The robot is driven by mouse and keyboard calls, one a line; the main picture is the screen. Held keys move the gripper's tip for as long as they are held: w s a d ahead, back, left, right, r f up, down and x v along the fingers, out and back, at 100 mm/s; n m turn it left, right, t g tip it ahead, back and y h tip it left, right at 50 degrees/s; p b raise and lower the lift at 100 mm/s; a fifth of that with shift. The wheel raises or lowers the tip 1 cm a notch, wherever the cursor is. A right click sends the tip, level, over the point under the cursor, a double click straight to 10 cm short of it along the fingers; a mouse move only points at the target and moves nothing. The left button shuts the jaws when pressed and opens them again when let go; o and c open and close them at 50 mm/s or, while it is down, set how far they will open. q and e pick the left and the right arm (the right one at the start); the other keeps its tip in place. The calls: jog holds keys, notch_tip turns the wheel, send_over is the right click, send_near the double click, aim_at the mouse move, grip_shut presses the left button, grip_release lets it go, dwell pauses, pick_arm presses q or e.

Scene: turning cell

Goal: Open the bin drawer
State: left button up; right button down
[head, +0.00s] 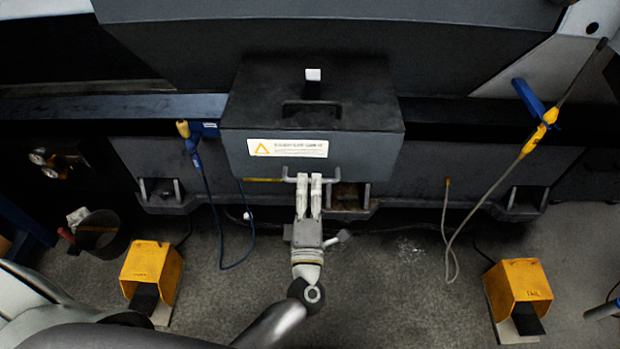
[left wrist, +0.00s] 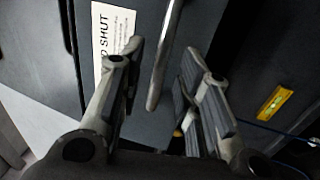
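The bin drawer (head: 355,151) is a dark grey box front at the middle of the machine, with a white warning label (head: 288,148) on its face. A pale bar handle (head: 289,179) sits low on that face; it also shows in the left wrist view (left wrist: 165,55). My left gripper (head: 309,181) is at the handle, its fingers pointing at the drawer. In the left wrist view, my left gripper (left wrist: 162,70) is open, with the bar between its fingers and gaps on both sides. My right gripper is not in view.
Yellow foot pedals stand on the floor at left (head: 152,265) and right (head: 519,280). A dark bucket (head: 103,240) stands at the far left. A blue cable (head: 213,215) and a grey hose (head: 478,205) hang along the machine's front. The floor right of my arm is mostly clear.

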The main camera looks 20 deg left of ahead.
pick_arm(q)
jog(key=shift+x, duration=1.2)
grip_shut()
jog(key=shift+f, duration=0.1)
